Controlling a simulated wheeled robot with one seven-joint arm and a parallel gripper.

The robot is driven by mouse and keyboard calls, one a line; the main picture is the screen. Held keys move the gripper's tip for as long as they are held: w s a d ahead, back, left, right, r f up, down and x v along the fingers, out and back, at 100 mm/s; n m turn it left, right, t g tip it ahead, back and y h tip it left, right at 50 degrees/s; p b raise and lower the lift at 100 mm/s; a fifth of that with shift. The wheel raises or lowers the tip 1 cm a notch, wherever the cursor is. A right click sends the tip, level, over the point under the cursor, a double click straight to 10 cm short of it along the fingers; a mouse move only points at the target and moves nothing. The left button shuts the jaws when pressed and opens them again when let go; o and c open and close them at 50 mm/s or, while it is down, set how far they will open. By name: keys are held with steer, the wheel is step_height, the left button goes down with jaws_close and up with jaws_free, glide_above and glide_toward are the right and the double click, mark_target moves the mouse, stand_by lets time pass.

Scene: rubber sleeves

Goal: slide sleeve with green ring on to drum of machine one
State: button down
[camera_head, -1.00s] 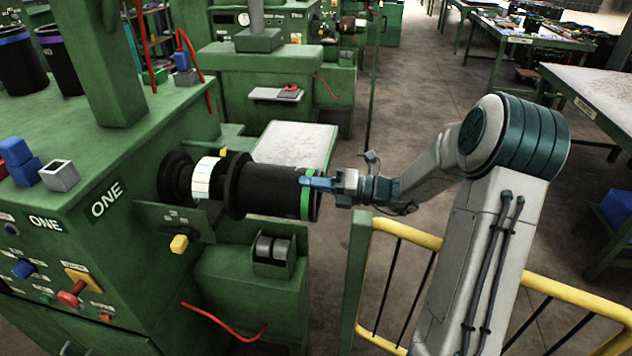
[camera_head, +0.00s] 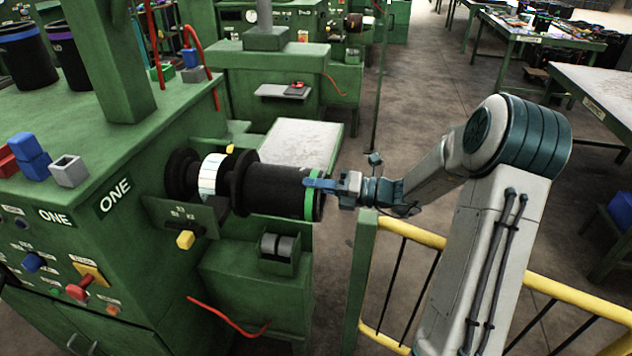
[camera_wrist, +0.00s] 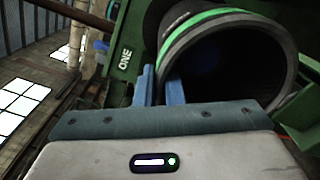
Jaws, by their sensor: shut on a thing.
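The black sleeve with the green ring (camera_head: 270,189) lies level, its far end close to the black flange of machine one's drum. A white, marked part of the drum (camera_head: 213,175) shows to the left of that flange. My gripper (camera_head: 312,184) is shut on the sleeve's near rim at the green ring. In the wrist view the sleeve (camera_wrist: 228,22) shows its open, dark end, with one blue finger (camera_wrist: 174,90) inside the rim and the other (camera_wrist: 143,86) outside. The inside of the sleeve is too dark to tell how far the drum reaches in.
Machine one (camera_head: 60,240) stands at left, its panel bearing knobs and a red lever. Two black sleeves with blue and purple rings (camera_head: 28,55) stand on top. A yellow railing (camera_head: 400,232) runs below my arm. A grey-topped table (camera_head: 300,145) is behind the drum.

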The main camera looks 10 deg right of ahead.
steer(key=c, duration=1.5)
jaws_free()
steer(key=shift+o, duration=0.5)
steer(key=shift+s+d, duration=0.2)
steer(key=shift+d, duration=0.15)
steer(key=p+v, duration=0.5)
steer(key=v, duration=0.5)
steer(key=shift+d, duration=0.15)
